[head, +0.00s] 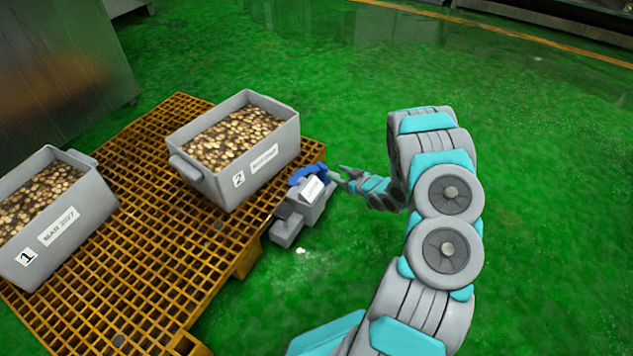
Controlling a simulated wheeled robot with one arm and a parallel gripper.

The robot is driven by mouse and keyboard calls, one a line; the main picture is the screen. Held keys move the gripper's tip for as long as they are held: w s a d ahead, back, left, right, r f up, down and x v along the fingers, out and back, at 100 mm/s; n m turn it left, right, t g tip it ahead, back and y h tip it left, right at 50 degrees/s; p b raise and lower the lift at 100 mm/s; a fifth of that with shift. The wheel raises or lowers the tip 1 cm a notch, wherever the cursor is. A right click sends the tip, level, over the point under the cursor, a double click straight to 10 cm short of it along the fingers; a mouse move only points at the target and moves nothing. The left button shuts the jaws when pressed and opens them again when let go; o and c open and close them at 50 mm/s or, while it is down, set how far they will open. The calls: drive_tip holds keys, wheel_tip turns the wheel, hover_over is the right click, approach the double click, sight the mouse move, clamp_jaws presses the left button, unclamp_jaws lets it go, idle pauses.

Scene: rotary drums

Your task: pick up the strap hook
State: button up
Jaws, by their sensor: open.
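A small grey device with a white label (311,190) and a blue curved part (304,174) on top sits at the right edge of the pallet. I cannot tell for sure whether the strap hook is this device, its blue part, or something hidden. My gripper (337,176) is open, just right of the blue part. Its fingers point left toward it, and I cannot tell whether they touch it. Nothing shows between the fingers.
A yellow-brown grid pallet (150,255) carries a grey bin marked 2 (262,160) and a grey bin marked 1 (75,225), both filled with small brownish pieces. A grey metal cabinet (60,75) stands at upper left. Open green floor (540,150) lies right.

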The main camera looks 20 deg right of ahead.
sight(326, 171)
drive_tip(key=shift+a+f, duration=0.2)
drive_tip(key=shift+a, duration=0.2)
drive_tip(key=shift+a+f+y, duration=0.1)
drive_tip(key=shift+a+y, duration=0.1)
drive_tip(key=shift+y, duration=0.1)
drive_tip(key=b+x, duration=0.1)
drive_tip(key=x, duration=0.6)
drive_tip(key=shift+w+a+f, duration=0.1)
drive_tip(key=shift+w, duration=0.15)
clamp_jaws()
